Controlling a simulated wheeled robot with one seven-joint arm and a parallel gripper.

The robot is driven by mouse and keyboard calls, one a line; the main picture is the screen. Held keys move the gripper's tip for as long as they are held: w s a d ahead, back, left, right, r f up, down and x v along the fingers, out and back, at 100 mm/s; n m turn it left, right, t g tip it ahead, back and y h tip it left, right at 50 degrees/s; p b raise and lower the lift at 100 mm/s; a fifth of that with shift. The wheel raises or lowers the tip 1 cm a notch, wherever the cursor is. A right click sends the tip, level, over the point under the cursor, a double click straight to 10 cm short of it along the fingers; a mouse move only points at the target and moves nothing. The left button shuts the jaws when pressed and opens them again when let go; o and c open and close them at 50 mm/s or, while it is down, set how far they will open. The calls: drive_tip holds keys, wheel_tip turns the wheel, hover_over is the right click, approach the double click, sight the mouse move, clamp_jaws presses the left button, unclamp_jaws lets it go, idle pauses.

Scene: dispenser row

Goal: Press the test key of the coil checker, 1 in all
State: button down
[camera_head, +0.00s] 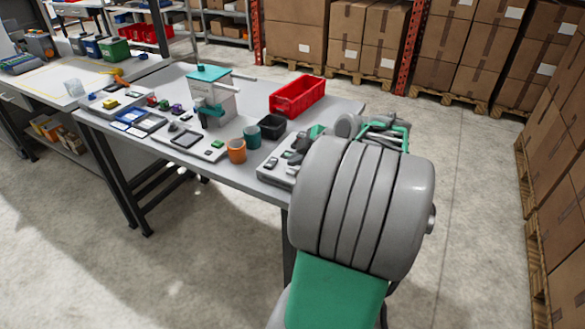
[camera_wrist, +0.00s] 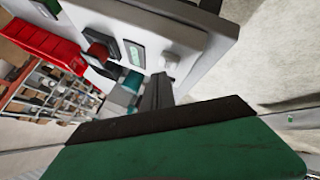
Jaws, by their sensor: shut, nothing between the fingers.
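A pale grey box-shaped device (camera_wrist: 205,38), which I take to be the coil checker, fills the upper middle of the wrist view. Its face carries a small green-and-white display (camera_wrist: 135,54), a dark red block (camera_wrist: 99,48) and a small pale knob or key (camera_wrist: 169,62). I cannot tell for certain which part is the test key. My gripper (camera_wrist: 155,92) is shut and empty, its dark fingers close below this face; I cannot tell whether they touch it. In the head view my arm hides much of the gripper and the right end of the bench.
A grey panel with dark parts (camera_head: 275,172) lies beside my arm. Boxes stand behind; the right floor is clear.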

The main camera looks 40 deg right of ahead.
sight(295, 171)
drive_tip(key=shift+r, duration=0.2)
drive_tip(key=shift+r+p, duration=1.35)
drive_tip(key=shift+r, duration=1.15)
